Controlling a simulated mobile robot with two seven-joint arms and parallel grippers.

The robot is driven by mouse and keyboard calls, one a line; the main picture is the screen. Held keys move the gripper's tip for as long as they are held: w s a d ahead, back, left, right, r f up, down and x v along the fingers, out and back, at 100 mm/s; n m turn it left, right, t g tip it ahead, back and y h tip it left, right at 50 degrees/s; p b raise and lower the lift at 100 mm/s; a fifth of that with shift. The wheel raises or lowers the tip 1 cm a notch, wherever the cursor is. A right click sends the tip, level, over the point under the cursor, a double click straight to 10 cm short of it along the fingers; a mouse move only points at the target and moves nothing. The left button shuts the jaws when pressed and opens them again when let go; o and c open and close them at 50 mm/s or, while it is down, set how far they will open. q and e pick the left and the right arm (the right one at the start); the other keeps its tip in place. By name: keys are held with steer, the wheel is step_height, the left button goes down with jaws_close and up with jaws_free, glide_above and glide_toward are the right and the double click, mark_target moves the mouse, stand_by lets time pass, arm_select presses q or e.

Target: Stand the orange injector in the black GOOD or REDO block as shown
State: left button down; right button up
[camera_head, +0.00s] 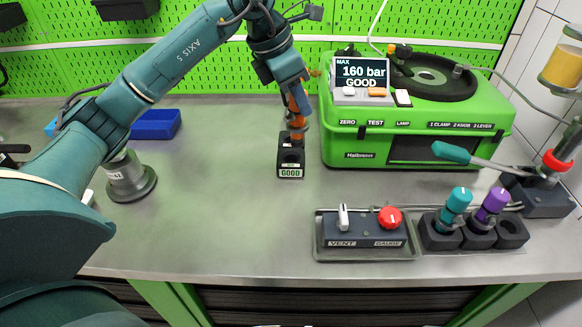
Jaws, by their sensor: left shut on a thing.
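The black block labelled GOOD (290,172) stands on the bench near the middle, with an open hole in its front part. A pale label shows farther back on the black piece, but I cannot read it. My left gripper (296,104) comes down from above and is shut on the orange injector (297,130), which is nearly upright. The injector's lower end is over or at the rear of the black block. I cannot tell whether it is in a hole. The display (361,74) reads 160 bar GOOD. My right gripper is not in view.
The green test machine (420,154) stands close right of the block. A tray with the VENT lever and red GAUGE knob (390,217) is at front right, beside teal (458,200) and purple (494,202) injectors in black holders. A blue bin (156,124) is at left. The bench's front middle is clear.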

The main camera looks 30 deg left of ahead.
mark_target(291, 125)
arm_select(q)
steer(key=w+a+n+t+y, duration=0.1)
steer(key=w+a+n+y, duration=0.2)
steer(key=n, duration=0.6)
step_height(291, 125, down, 9)
steer(key=shift+r+p, duration=0.1)
steer(key=shift+p, duration=0.25)
